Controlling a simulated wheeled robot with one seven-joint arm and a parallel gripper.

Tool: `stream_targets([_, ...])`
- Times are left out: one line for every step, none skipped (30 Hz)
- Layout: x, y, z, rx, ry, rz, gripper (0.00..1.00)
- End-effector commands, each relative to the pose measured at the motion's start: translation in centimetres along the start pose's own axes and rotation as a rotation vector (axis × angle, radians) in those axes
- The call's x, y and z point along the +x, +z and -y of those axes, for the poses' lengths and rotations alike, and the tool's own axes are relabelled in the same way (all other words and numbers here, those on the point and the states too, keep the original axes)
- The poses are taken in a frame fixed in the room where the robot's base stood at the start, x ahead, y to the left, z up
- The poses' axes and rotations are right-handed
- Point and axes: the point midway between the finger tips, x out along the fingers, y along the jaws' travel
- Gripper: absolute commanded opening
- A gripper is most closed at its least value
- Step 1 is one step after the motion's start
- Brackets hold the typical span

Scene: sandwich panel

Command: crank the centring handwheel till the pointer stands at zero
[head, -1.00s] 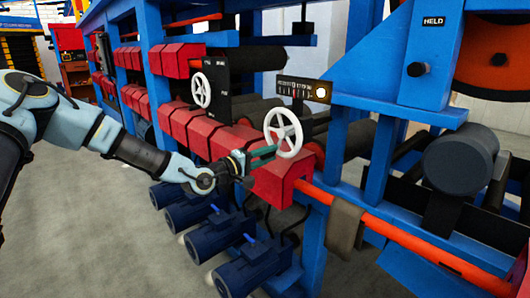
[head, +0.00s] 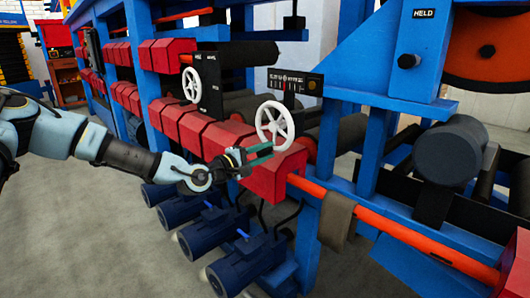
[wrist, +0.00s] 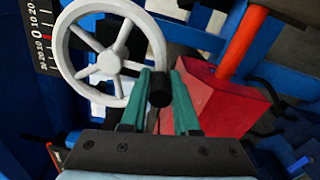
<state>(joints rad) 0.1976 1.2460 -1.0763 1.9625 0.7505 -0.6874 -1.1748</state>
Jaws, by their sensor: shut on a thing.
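The centring handwheel (head: 275,126) is white and spoked, above the red housings in the head view; it also fills the upper left of the wrist view (wrist: 84,66). My gripper (wrist: 160,90) has its green fingers closed around the wheel's black crank knob (wrist: 160,84), at the rim's lower right there. In the head view my gripper (head: 262,151) is at the wheel's lower edge. The dark scale (head: 292,80) stands behind the wheel. In the wrist view the scale (wrist: 40,32) shows a red pointer (wrist: 47,37) close to the 0; exact alignment is hard to tell.
A second white handwheel (head: 190,85) sits farther back on the left. Red housings (head: 188,126) line the blue frame, with blue motors (head: 240,268) below. An orange bar (head: 390,236) with a brown cloth (head: 336,222) runs right. Floor on the left is clear.

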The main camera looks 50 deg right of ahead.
Motion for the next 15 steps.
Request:
stream_targets([-0.04, -0.22, 0.09, -0.002, -0.002, -0.004, 0.0])
stream_targets([-0.05, -0.22, 0.09, -0.002, -0.002, -0.004, 0.0])
stream_targets([-0.05, -0.22, 0.1, -0.002, -0.002, -0.004, 0.0])
stream_targets([-0.05, -0.22, 0.1, -0.001, -0.002, -0.004, 0.33])
stream_targets([-0.05, -0.22, 0.1, -0.001, -0.002, -0.004, 0.36])
stream_targets([-0.04, -0.2, 0.1, -0.001, -0.002, -0.004, 0.4])
stream_targets([-0.04, -0.18, 0.09, -0.001, -0.002, -0.003, 0.44])
stream_targets([-0.03, -0.17, 0.08, 0.0, -0.002, -0.003, 0.47])
stream_targets([-0.03, -0.14, 0.08, 0.0, -0.001, -0.002, 0.52])
stream_targets([-0.03, -0.13, 0.07, 0.0, -0.001, -0.002, 0.55])
stream_targets([-0.02, -0.11, 0.07, 0.0, -0.001, -0.002, 0.58])
stream_targets([-0.02, -0.09, 0.06, 0.0, -0.001, -0.002, 0.58])
stream_targets([-0.02, -0.08, 0.06, 0.001, -0.001, -0.001, 0.58])
stream_targets([-0.02, -0.07, 0.05, 0.001, -0.001, -0.001, 0.58])
stream_targets([-0.01, -0.06, 0.05, 0.001, -0.001, -0.001, 0.58])
